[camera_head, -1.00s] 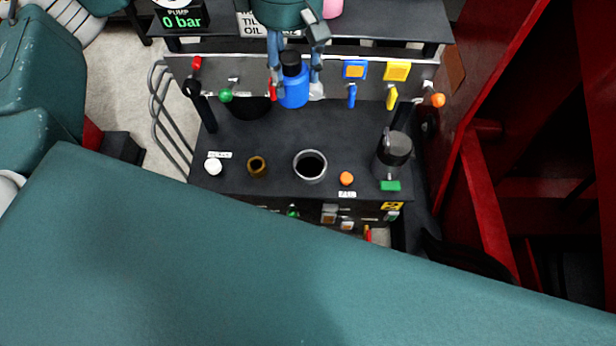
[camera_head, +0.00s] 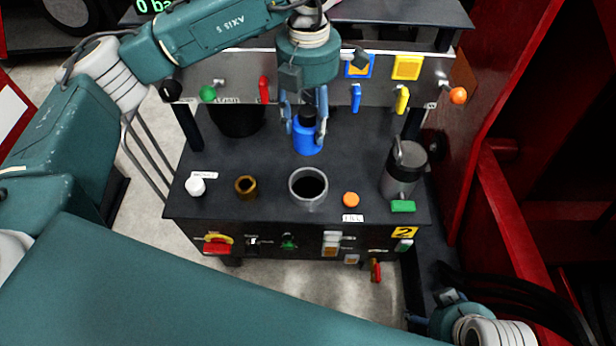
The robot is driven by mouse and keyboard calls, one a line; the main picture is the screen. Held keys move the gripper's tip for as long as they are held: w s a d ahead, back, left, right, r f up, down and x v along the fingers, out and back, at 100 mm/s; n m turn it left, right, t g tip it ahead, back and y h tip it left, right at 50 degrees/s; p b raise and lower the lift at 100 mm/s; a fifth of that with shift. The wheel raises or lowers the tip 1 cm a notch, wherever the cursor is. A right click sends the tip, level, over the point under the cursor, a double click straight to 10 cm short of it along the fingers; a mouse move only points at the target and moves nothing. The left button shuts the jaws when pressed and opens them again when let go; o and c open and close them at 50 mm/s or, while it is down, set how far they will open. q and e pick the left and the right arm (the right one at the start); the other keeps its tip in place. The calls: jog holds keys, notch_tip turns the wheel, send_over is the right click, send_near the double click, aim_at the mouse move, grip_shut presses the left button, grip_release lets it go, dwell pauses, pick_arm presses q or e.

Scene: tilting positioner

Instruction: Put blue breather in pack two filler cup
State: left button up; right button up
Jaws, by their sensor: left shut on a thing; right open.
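The blue breather (camera_head: 307,140), a blue cylinder with a black top, hangs upright in my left gripper (camera_head: 306,122). The gripper is shut on its black upper part. The breather is behind the filler cup (camera_head: 308,201), a grey ring with a dark opening on the black bench top, and apart from it. The cup's inside is too dark to make out.
On the bench (camera_head: 275,208) stand a white knob (camera_head: 195,186), a brass fitting (camera_head: 246,187), an orange cap (camera_head: 351,200) and a grey canister (camera_head: 402,170). A panel (camera_head: 330,75) with coloured levers runs behind. A red frame (camera_head: 500,180) stands at right.

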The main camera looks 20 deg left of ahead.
aim_at(308, 139)
pick_arm(q)
notch_tip(308, 139, down, 5)
jog(key=shift+s+f+b, duration=0.1)
jog(key=shift+b, duration=0.25)
notch_tip(308, 139, down, 8)
jog(key=shift+f+b, duration=0.1)
jog(key=shift+b, duration=0.55)
notch_tip(308, 139, down, 5)
jog(key=shift+r+b, duration=0.1)
jog(key=shift+b, duration=0.35)
pick_arm(e)
jog(key=w, duration=0.1)
jog(key=w+a+t, duration=0.1)
jog(key=w, duration=0.1)
jog(key=w+t, duration=0.1)
jog(key=shift+w+a+r+y, duration=0.15)
jog(key=shift+r+y, duration=0.15)
pick_arm(q)
jog(key=shift+f, duration=0.2)
pick_arm(e)
jog(key=shift+w+r+t, duration=0.1)
jog(key=shift+w+t, duration=0.2)
pick_arm(q)
jog(key=o, duration=1.3)
jog(key=shift+o, duration=0.2)
pick_arm(e)
jog(key=shift+w+a+r, duration=0.1)
jog(key=shift+w, duration=0.15)
